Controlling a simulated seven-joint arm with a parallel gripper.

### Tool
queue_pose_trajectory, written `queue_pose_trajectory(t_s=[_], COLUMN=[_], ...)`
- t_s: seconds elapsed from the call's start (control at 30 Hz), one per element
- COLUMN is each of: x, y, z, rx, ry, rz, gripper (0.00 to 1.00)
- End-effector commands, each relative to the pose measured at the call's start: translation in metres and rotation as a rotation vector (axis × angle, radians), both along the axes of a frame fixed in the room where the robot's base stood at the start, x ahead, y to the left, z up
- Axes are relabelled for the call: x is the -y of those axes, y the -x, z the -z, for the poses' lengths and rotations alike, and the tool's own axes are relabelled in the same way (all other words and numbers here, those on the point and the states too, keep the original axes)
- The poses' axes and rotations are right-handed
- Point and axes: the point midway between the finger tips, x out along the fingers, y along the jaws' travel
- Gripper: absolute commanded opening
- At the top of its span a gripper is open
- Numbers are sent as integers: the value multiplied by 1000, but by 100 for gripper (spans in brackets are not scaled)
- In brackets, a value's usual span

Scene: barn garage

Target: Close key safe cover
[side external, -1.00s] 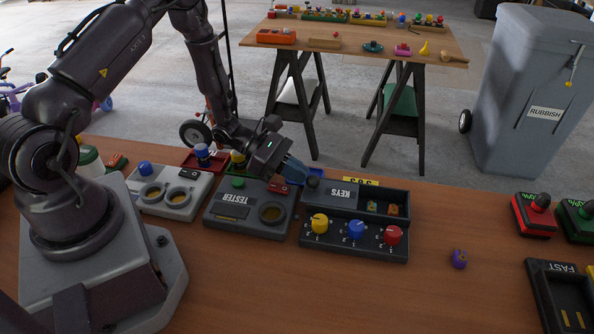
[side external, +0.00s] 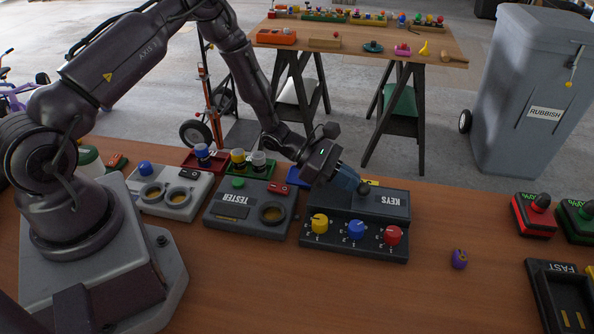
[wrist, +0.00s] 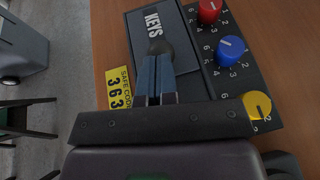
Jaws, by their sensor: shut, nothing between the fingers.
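The key safe (side external: 352,251) is a dark box on the wooden bench, with yellow, blue and red dials along its front. Its sliding cover, marked KEYS (side external: 388,200), now lies at the right end of the box's top; it also shows in the wrist view (wrist: 150,50). The compartment that held small coloured items is hidden under it. My gripper (side external: 363,189) is shut, with its blue fingers at the cover's dark knob (wrist: 158,46). In the wrist view the fingertips (wrist: 156,58) are at or against the knob; I cannot tell if they touch.
A yellow safe code label reading 363 (wrist: 119,88) lies behind the safe. The tester box (side external: 240,217) stands close on its left. A small purple object (side external: 459,259) lies to the right, with bare bench around it.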

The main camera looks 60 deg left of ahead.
Motion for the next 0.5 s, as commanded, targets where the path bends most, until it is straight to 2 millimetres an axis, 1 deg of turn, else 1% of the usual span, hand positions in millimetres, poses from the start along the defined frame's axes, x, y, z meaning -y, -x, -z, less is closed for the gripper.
queue_pose_trajectory(t_s=[0.03, 0.27, 0.37, 0.5], x=[7, 6, 0, -21], y=[-6, -5, -1, 14], z=[0, 0, -3, -12], rx=[3, 1, 1, 1], ry=[2, 3, 2, 0], rz=[-4, -3, -4, -5], gripper=[0, 0, 0, 0])
